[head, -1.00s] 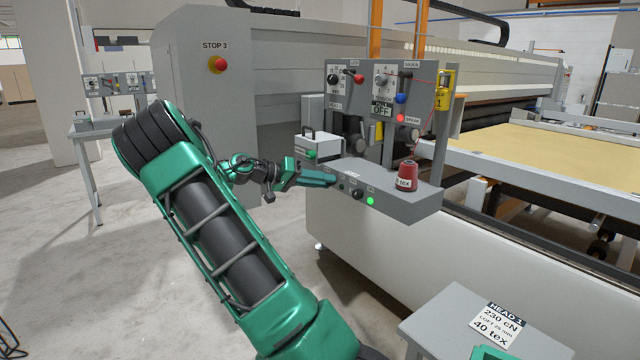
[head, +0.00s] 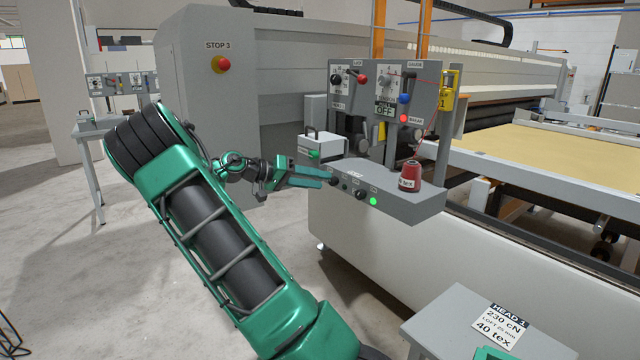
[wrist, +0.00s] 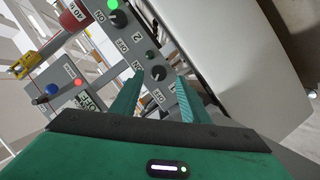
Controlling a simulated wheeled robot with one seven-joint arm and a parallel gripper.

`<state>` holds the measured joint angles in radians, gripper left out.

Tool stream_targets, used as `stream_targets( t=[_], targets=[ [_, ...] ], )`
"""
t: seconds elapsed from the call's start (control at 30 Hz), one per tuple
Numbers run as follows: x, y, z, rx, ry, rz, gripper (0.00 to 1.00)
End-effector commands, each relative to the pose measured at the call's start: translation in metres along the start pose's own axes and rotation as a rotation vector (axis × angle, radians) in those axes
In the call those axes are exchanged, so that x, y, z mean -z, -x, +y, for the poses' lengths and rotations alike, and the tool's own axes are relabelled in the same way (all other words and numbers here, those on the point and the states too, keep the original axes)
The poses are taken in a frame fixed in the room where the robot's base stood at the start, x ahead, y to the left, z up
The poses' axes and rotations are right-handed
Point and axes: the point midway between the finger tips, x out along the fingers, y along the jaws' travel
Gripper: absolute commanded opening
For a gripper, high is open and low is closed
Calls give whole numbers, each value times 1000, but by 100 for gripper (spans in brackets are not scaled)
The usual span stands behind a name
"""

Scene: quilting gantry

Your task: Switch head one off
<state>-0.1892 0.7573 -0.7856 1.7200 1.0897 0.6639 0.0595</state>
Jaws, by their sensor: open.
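The grey switch box (head: 400,205) has two black rotary knobs on its front face. The left knob (head: 334,181), also in the wrist view (wrist: 157,73), has a dark green lamp (wrist: 151,55) beside it. Its head number is not readable. The other knob (head: 360,194), near a "2" label in the wrist view (wrist: 118,18), has a bright green lamp (head: 373,201) beside it. My gripper (head: 320,180) is open, its fingertips close to the left knob. In the wrist view (wrist: 161,85) the fingers stand either side of that knob, with nothing held. Which way its pointer faces is unclear.
A red thread cone (head: 409,175) stands on the box. Above it are dial panels with an OFF sign (head: 384,111), a red lamp (head: 404,118) and a yellow tag (head: 448,91). A grey case (head: 321,148) sits close above my gripper. A HEAD 1 card (head: 496,326) lies on a stand.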

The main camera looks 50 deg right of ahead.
Motion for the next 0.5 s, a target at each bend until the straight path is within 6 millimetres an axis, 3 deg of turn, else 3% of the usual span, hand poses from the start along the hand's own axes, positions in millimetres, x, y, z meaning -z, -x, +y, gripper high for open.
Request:
stream_targets(
  t=[0.3, 0.5],
  targets=[
    [0, 59, -2, 2, 2, 4, 41],
    [0, 77, -2, 2, 2, 2, 41]
  ],
)
